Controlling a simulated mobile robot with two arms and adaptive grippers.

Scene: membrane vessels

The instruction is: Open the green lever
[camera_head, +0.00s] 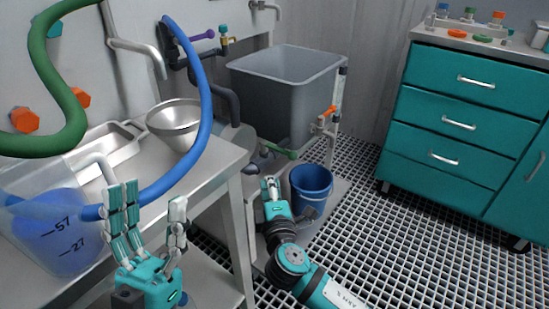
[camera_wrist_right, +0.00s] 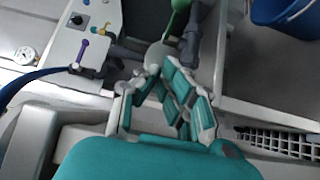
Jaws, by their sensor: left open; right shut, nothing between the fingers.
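The green lever (camera_head: 280,151) sits on grey piping below the large grey tank, in the middle of the head view. In the right wrist view a green part (camera_wrist_right: 180,14), likely the same lever, shows at the top edge, beyond my fingers. My right gripper (camera_head: 269,186) is shut and empty, just below the lever and left of the blue bucket; it appears apart from the lever. It also fills the middle of the right wrist view (camera_wrist_right: 160,88). My left gripper (camera_head: 150,198) is open and empty at the lower left, in front of the clear container.
The blue bucket (camera_head: 311,184) stands close to my right gripper. The grey tank (camera_head: 290,90) has an orange-handled valve (camera_head: 328,111). A blue hose (camera_head: 203,105) arches over the steel bench beside a metal bowl (camera_head: 173,118). Teal drawers (camera_head: 465,115) stand at the right; the grated floor before them is clear.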

